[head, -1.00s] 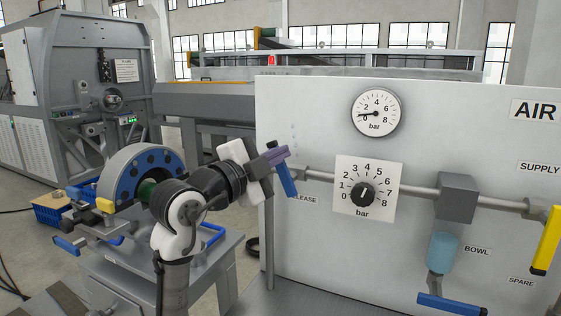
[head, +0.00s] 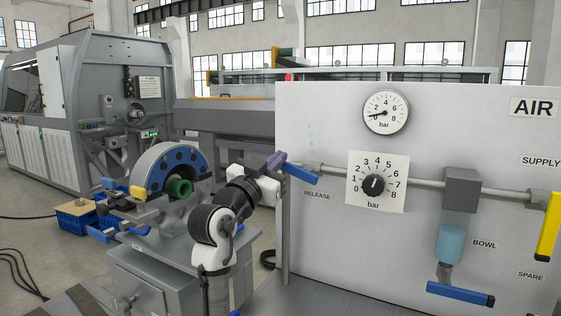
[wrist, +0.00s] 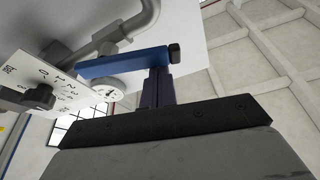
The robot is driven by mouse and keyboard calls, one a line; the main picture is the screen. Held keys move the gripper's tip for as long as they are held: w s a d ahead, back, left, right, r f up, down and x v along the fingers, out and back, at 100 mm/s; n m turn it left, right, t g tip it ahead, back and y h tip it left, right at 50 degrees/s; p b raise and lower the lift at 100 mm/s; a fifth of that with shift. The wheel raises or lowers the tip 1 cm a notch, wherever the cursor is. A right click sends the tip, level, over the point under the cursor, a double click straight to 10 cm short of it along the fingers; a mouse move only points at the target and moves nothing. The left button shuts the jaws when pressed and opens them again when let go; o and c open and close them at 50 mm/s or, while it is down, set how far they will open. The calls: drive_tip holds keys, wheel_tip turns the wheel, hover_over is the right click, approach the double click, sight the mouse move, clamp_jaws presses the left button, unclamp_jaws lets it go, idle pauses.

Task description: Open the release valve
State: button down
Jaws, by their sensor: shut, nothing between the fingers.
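The release valve's blue lever (head: 302,174) is at the left end of the pipe, above the RELEASE label (head: 317,195). It slopes slightly down to the right, close to the pipe's line. In the wrist view the blue lever (wrist: 118,64) runs across in front of my fingers. My gripper (head: 277,160) is shut and empty at the lever's left end. Its purple fingers (wrist: 158,87) are right at the lever near a dark end piece (wrist: 174,53); I cannot tell whether they touch. The lever's pivot is hard to make out.
The upright panel carries a pressure gauge (head: 386,113) with its needle near 0, and a black regulator knob (head: 374,186). A blue bowl-drain lever (head: 460,293) and yellow supply lever (head: 547,226) are to the right. A bench machine (head: 170,175) stands left of my arm.

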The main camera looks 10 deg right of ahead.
drive_tip(key=shift+w+a+f+n+y+b, duration=0.15)
drive_tip(key=shift+f+n+b, duration=0.1)
drive_tip(key=shift+f+n, duration=0.15)
drive_tip(key=shift+a+f+n+y+b, duration=0.15)
drive_tip(key=shift+f+n+b, duration=0.1)
drive_tip(key=shift+n, duration=0.25)
drive_tip(key=shift+d, duration=0.1)
wheel_tip(320, 180, up, 4)
drive_tip(key=p, duration=0.3)
drive_tip(key=b+v, duration=0.4)
drive_tip(key=v, duration=0.6)
drive_tip(key=shift+d+f, duration=0.2)
idle(0.5)
